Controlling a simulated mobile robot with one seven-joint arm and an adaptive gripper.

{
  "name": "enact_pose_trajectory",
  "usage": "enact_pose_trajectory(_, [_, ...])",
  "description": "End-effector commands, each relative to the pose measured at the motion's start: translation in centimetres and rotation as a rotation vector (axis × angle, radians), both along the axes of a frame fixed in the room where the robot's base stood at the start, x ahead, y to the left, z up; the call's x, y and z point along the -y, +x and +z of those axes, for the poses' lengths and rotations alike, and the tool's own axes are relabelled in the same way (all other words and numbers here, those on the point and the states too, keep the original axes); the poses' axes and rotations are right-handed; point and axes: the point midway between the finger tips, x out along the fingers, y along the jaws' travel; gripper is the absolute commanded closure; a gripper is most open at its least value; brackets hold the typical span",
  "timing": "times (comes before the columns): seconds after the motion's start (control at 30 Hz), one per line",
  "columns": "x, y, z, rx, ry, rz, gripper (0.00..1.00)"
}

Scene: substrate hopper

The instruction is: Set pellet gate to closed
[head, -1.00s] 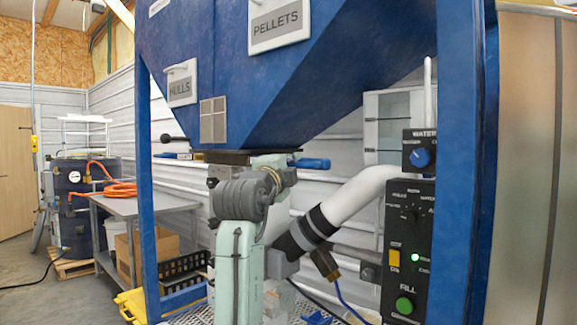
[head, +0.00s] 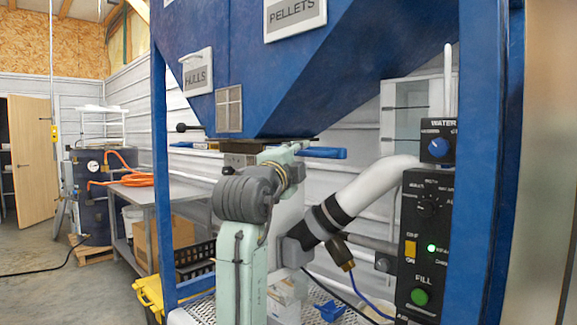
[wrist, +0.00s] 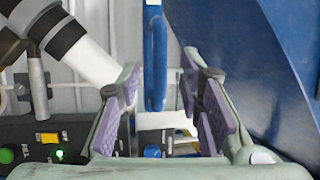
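The blue hopper (head: 300,70) carries a PELLETS sign (head: 295,16) on its right part. A blue gate handle (head: 320,152) sticks out to the right under the hopper's bottom; I take it for the pellet gate's handle. In the wrist view this blue handle (wrist: 155,60) stands between the purple pads of my gripper (wrist: 160,75), with clear space on both sides. My gripper is open and not holding it. In the head view my arm hides the gripper fingers. How far the gate plate is slid cannot be told.
A HULLS sign (head: 197,72) and a black-knobbed lever (head: 188,128) are at the left. A white pipe (head: 372,185) and a control panel (head: 427,240) stand at the right, by a blue post (head: 478,170). A grey table (head: 150,195) stands behind left.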

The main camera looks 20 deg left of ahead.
Motion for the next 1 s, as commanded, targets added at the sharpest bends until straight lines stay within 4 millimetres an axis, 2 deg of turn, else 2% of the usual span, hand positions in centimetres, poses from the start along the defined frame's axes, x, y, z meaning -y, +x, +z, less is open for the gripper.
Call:
enact_pose_trajectory(0.03, [-0.1,-1.3,-0.2,0.002,0.002,0.003,0.67])
enact_pose_trajectory(0.2, [0.1,-4.7,-0.8,0.002,0.000,0.004,0.67])
enact_pose_trajectory(0.4, [0.3,-7.0,-1.3,0.000,0.000,0.002,0.67])
enact_pose_trajectory(1.0, [0.2,-7.6,-1.4,0.006,-0.008,0.004,0.67])
